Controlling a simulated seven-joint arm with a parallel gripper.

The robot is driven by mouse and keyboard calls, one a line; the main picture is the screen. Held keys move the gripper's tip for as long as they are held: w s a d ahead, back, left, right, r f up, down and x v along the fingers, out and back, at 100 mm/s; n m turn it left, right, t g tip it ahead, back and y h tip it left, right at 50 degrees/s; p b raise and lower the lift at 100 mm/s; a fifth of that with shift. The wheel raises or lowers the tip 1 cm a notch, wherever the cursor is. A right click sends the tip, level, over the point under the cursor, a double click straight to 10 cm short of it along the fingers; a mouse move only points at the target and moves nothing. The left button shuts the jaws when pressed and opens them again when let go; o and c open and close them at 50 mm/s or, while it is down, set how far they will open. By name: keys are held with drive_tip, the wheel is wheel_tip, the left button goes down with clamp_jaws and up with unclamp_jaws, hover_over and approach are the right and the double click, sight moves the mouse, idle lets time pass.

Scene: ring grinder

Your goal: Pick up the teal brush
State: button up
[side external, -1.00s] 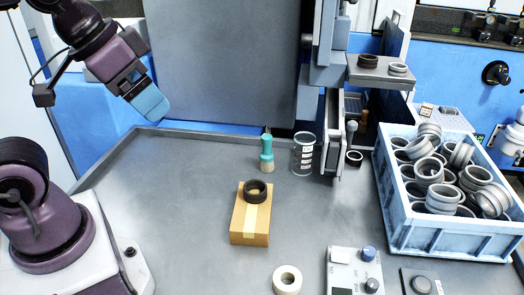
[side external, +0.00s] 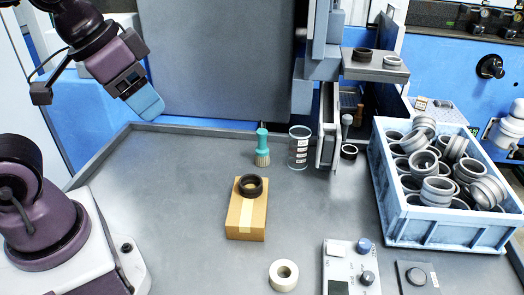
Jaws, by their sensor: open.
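The teal brush (side external: 262,148) stands upright on the grey metal table, with its teal handle up and pale bristles down. It is behind the cardboard box and just left of a clear beaker. My gripper (side external: 146,106) is the blue end of my arm at the upper left. It is raised above the table's back left edge, well to the left of the brush and apart from it. It is open, and nothing shows in it. Its fingertips are hard to make out.
A clear beaker (side external: 299,148) stands close to the brush's right. A cardboard box (side external: 246,220) carries a black ring (side external: 250,185) in front. A tape roll (side external: 283,275) and control box (side external: 347,268) lie nearer. A blue crate (side external: 440,233) of rings stands right. The table's left is clear.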

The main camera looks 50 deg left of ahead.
wheel_tip(320, 180, down, 4)
drive_tip(key=w+g, duration=0.2)
drive_tip(key=m+t+y, duration=0.4)
drive_tip(key=m+y, duration=1.3)
drive_tip(key=m, duration=0.5)
hover_over(263, 140)
drive_tip(key=d, duration=0.2)
wheel_tip(263, 140, down, 17)
drive_tip(key=f, duration=0.5)
drive_tip(key=shift+s+a+f, duration=0.15)
drive_tip(key=shift+s+f, duration=0.1)
drive_tip(key=shift+f, duration=0.05)
drive_tip(key=x, duration=0.2)
drive_tip(key=f+x, duration=0.1)
drive_tip(key=x, duration=0.1)
drive_tip(key=shift+w+a, duration=0.15)
drive_tip(key=shift+a, duration=0.35)
drive_tip(key=c, duration=1)
drive_tip(key=shift+r, duration=0.1)
